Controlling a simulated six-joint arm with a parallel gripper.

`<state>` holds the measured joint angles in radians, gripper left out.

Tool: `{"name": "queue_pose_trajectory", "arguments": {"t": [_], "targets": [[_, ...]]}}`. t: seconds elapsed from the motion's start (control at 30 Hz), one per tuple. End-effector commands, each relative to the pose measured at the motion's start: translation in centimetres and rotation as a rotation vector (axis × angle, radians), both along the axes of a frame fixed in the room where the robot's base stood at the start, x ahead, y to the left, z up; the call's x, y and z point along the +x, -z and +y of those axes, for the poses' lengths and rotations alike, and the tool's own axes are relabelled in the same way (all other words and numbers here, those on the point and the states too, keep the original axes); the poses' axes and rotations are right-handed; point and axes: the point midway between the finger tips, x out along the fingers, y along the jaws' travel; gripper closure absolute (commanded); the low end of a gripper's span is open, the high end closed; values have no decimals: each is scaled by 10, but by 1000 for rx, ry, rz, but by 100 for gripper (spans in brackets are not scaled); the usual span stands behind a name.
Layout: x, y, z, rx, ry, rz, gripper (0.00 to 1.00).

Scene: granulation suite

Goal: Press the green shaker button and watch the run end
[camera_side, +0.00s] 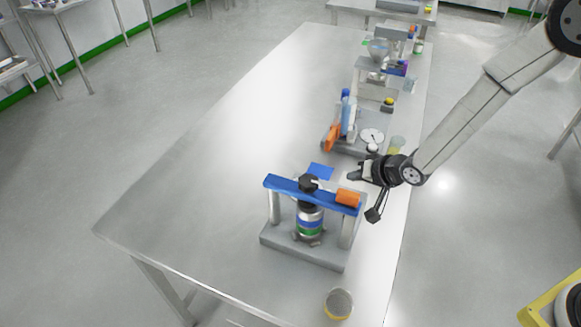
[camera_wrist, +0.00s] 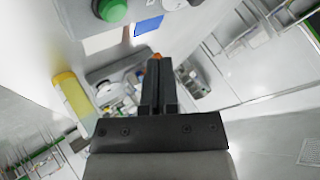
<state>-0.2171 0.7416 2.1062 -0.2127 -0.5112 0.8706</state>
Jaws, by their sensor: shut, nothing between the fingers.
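The green button (camera_wrist: 112,10) is a round domed cap at the top edge of the wrist view, on a pale grey housing, partly cut off by the frame. I cannot make it out in the side view. My gripper (camera_side: 352,172) is low over the right part of the table, between the blue-barred clamp device (camera_side: 292,188) and the grey stand behind. It also shows in the wrist view (camera_wrist: 157,62), with its fingers together and empty. The button lies above and left of the fingertips in that view, apart from them. A banded jar (camera_side: 310,222) stands under the blue bar.
A blue card (camera_side: 321,171) lies left of my gripper. Behind are a stand with a blue bottle (camera_side: 346,112), an orange part (camera_side: 332,138) and a white dial (camera_side: 372,135). A yellow-banded cup (camera_side: 339,303) stands near the front edge. The table's left side is clear.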

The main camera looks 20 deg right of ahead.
Motion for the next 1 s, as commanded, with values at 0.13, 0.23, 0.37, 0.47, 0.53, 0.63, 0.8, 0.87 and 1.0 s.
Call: {"name": "queue_pose_trajectory", "arguments": {"t": [0.13,0.23,0.37,0.47,0.53,0.63,0.8,0.87,1.0], "targets": [[-1,17,0,0,2,4,100],[0,26,0,0,1,3,100],[-1,35,0,-1,0,1,100],[-1,39,0,-1,0,1,100],[0,41,0,-1,0,1,100],[0,42,0,-1,1,0,100],[0,42,0,-1,1,0,100],[0,42,0,-1,1,0,100],[0,42,0,-1,1,0,100]]}}
